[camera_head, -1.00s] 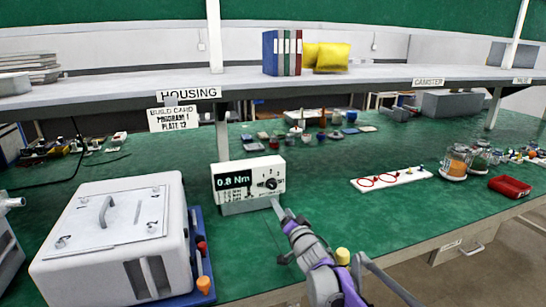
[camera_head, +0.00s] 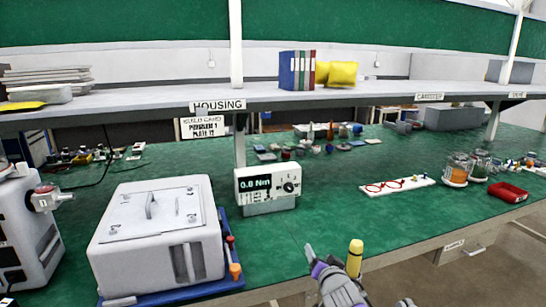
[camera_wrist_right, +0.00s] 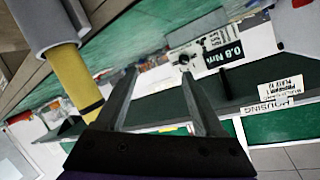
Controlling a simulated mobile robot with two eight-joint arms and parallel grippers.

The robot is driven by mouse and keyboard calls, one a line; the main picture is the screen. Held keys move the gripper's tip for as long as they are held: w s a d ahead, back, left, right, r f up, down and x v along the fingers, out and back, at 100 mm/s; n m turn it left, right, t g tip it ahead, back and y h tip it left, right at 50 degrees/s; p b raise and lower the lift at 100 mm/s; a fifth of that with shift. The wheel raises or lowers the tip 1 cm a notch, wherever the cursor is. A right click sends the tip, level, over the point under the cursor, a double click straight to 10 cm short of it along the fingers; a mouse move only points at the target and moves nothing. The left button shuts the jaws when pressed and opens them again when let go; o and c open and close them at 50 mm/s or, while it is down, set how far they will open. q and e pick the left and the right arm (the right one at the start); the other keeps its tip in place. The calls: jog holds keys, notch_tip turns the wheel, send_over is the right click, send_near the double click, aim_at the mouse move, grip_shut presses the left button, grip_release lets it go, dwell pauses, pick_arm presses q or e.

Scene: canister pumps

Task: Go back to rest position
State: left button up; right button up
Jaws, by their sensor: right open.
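My right gripper (camera_head: 314,256) is low in the middle of the head view, above the green bench (camera_head: 330,225) near its front edge. Its two dark fingers (camera_wrist_right: 158,82) stand apart in the right wrist view, with nothing between them. The torque display unit (camera_head: 267,187), reading 0.8 Nm, stands on the bench behind and left of the gripper. It also shows in the right wrist view (camera_wrist_right: 214,53), beyond the fingers and apart from them. My left gripper is not in view.
A white lidded housing (camera_head: 158,245) stands at front left, with an orange-handled tool (camera_head: 234,270) beside it. A yellow cylinder (camera_head: 355,258) is close to my right arm.

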jog(key=s+d+f+n+g, duration=0.25)
jog(key=s+f, duration=0.35)
jog(key=s, duration=0.8)
jog(key=s+d+f+n+g, duration=0.1)
jog(key=s+f+g, duration=0.4)
jog(key=s, duration=0.9)
jog(key=s+d+f+n+g, duration=0.1)
jog(key=s+f+n+g, duration=0.15)
jog(key=s+f, duration=0.85)
pick_arm(q)
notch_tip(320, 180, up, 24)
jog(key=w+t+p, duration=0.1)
jog(key=p, duration=1.9)
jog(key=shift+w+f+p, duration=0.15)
jog(key=shift+p, duration=0.2)
pick_arm(e)
notch_tip(320, 180, up, 27)
jog(key=shift+s+d+m+t+h, duration=0.25)
jog(key=shift+s+m+t+h, duration=0.05)
jog(key=shift+s+t+h, duration=0.1)
